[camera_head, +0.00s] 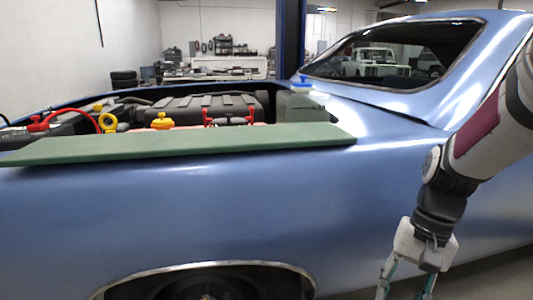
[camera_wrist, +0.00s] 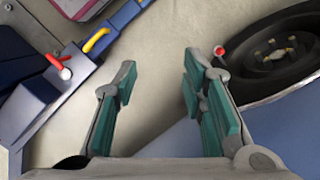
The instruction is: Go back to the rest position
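My gripper (camera_head: 404,284) hangs at the lower right in the head view, fingers pointing down, beside the blue car's (camera_head: 210,215) side. In the wrist view my gripper (camera_wrist: 155,90) shows two teal-padded fingers spread apart with nothing between them. The fingertips are partly cut off by the bottom edge of the head view. My arm comes in from the right edge and bends downward.
A green mat (camera_head: 190,145) lies along the fender by the open engine bay, with a yellow cap (camera_head: 162,121) and a reservoir (camera_head: 300,104) behind. In the wrist view a wheel (camera_wrist: 275,52) is at right and blue equipment (camera_wrist: 60,85) at left, with bare floor (camera_wrist: 165,40) between.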

